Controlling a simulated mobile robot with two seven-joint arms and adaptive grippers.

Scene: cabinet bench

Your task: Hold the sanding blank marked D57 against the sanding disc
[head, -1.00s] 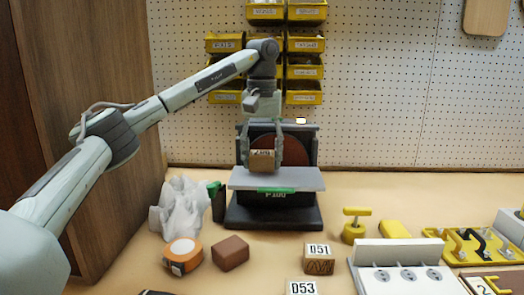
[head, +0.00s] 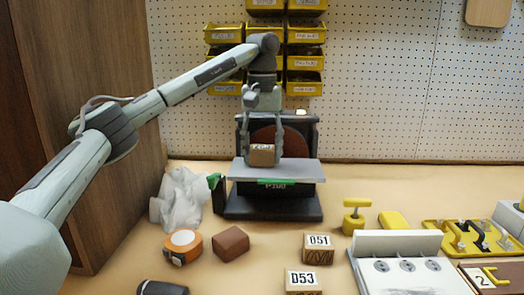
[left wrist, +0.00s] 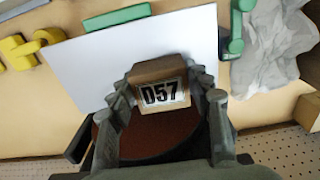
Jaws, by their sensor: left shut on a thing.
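The sanding blank D57 (head: 262,155) is a small brown block; its label reads clearly in the left wrist view (left wrist: 161,94). My left gripper (head: 264,150) is shut on it, with a finger at each side (left wrist: 165,100). The blank is at the grey work rest (head: 300,172) of the sander, in front of the reddish-brown sanding disc (head: 265,135). The disc also shows beyond the blank in the left wrist view (left wrist: 160,138). I cannot tell whether blank and disc touch. My right gripper is not in view.
Blocks D51 (head: 318,248) and D53 (head: 303,281) stand on the bench in front. An orange tape measure (head: 183,247), a brown block (head: 231,244) and crumpled pale cloth (head: 180,200) lie left. A yellow-handled item (head: 354,218) and a white socket panel (head: 408,270) are right.

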